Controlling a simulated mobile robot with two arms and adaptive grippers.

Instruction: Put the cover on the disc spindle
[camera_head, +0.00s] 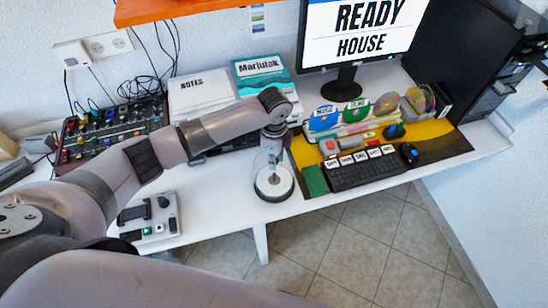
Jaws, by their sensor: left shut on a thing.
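The disc spindle (273,187) stands near the front edge of the white desk, in the middle of the head view. It shows as a pale round stack with a dark rim. My left gripper (271,148) points down right above it and is shut on a small, clear thing that looks like the cover (271,165). The clear cover is hard to make out against the desk. I cannot tell whether it touches the spindle or hangs just above it. My right gripper is not in view.
A keyboard (362,171) and a green block (315,180) lie to the right on a yellow mat. A grey device (150,216) lies to the left, a mixer panel (112,127) behind it. Books (262,72) and a monitor (360,40) stand at the back. The desk's front edge is close.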

